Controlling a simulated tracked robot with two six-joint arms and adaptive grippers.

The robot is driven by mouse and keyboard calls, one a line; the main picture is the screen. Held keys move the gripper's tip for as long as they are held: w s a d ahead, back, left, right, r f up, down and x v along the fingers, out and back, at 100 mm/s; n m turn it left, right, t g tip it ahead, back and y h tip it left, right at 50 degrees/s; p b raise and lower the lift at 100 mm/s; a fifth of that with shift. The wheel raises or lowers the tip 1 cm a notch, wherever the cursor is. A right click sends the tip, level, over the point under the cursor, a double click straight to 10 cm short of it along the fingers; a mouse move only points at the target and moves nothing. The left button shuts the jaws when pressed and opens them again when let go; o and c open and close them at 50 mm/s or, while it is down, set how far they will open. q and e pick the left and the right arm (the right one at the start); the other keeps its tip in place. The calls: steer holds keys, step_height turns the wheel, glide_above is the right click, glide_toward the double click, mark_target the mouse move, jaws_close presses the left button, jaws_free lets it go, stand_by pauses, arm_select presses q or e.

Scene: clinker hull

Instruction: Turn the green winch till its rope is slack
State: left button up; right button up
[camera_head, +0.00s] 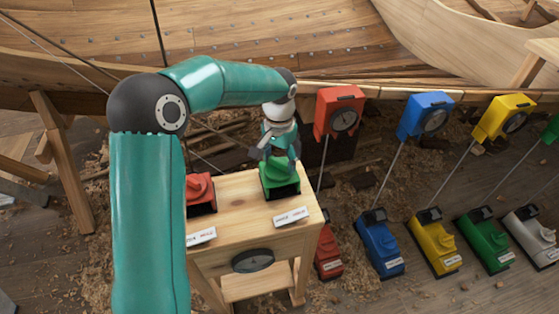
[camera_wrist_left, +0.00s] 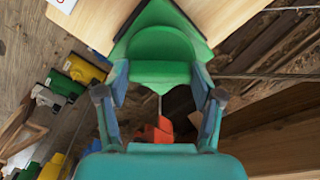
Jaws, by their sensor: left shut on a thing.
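The green winch (camera_head: 280,181) stands on the far right part of a small wooden table (camera_head: 248,210), with a white label card (camera_head: 291,217) in front of it. My left gripper (camera_head: 279,146) reaches down onto it from above. In the left wrist view the round green top of the winch (camera_wrist_left: 160,48) sits between the two fingers of the gripper (camera_wrist_left: 160,78), which are shut on it. A thin taut-looking line (camera_wrist_left: 270,76) runs off to the right there; I cannot tell whether it joins the winch. My right gripper is not in view.
A red winch (camera_head: 201,190) stands on the same table to the left, partly behind my arm. A dark round dial (camera_head: 253,261) is on the table's front. Red, blue and yellow gauge boxes (camera_head: 427,113) on rods stand at the right. The planked hull (camera_head: 300,45) lies behind.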

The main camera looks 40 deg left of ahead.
arm_select(q)
steer(key=shift+w+r+n, duration=0.1)
steer(key=shift+n, duration=0.4)
steer(key=o, duration=1.1)
steer(key=shift+o, duration=0.2)
step_height(320, 180, up, 12)
